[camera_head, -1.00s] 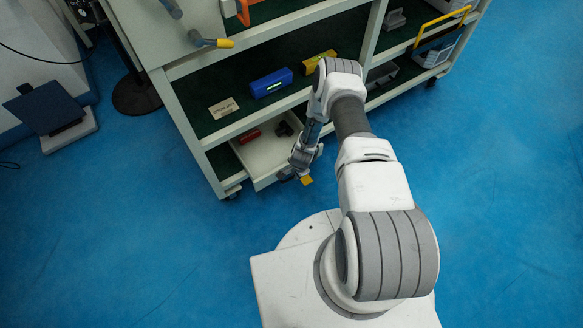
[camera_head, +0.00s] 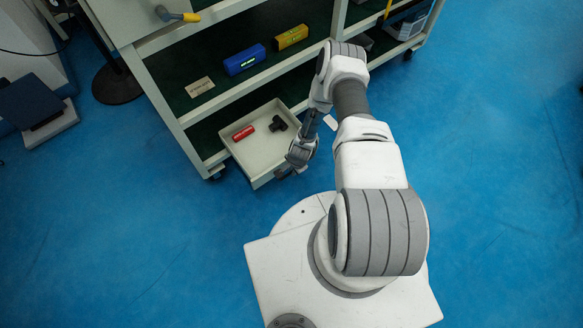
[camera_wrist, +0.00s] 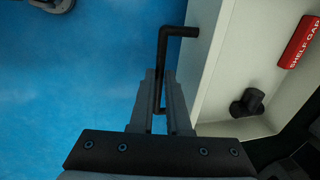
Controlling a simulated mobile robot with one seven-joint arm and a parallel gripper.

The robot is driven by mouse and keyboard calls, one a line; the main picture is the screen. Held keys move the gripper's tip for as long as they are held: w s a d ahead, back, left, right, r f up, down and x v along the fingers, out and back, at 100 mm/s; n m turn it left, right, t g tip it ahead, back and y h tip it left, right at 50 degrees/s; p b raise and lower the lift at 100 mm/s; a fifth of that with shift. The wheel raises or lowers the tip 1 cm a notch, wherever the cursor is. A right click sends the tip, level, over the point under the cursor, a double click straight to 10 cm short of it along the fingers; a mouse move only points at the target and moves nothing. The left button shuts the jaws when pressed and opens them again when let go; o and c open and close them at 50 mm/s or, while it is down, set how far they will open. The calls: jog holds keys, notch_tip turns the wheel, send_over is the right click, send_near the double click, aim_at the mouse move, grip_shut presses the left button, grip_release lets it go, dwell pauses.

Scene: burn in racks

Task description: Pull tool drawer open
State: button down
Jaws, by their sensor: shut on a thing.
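The tool drawer (camera_head: 252,168) is a pale tray low in the shelf rack. In the head view it stands well out from the rack, with a red block (camera_head: 243,132) and a small black part (camera_head: 278,124) inside. In the wrist view the drawer wall (camera_wrist: 217,50) is at the right and its black bar handle (camera_wrist: 162,62) runs between my fingers. My gripper (camera_wrist: 160,95) is shut on the handle, outside the drawer front. In the head view my gripper (camera_head: 287,172) is at the drawer's front right, its fingertips mostly hidden.
The rack's shelf above holds a blue device (camera_head: 244,60), a yellow device (camera_head: 291,37) and a tan card (camera_head: 199,87). A yellow-tipped tool (camera_head: 178,15) lies on top. A dark box (camera_head: 30,103) stands at the left.

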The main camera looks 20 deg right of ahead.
jog(key=shift+s+d, duration=0.1)
jog(key=shift+s, duration=0.1)
jog(key=c, duration=0.9)
grip_release()
jog(key=s+r+p, duration=0.1)
jog(key=r, duration=0.4)
jog(key=s+r+p, duration=0.1)
jog(key=r+p, duration=0.1)
jog(key=r, duration=0.4)
jog(key=s+d+r+p, duration=0.1)
jog(key=r+p, duration=0.1)
jog(key=r, duration=0.4)
jog(key=shift+r, duration=0.1)
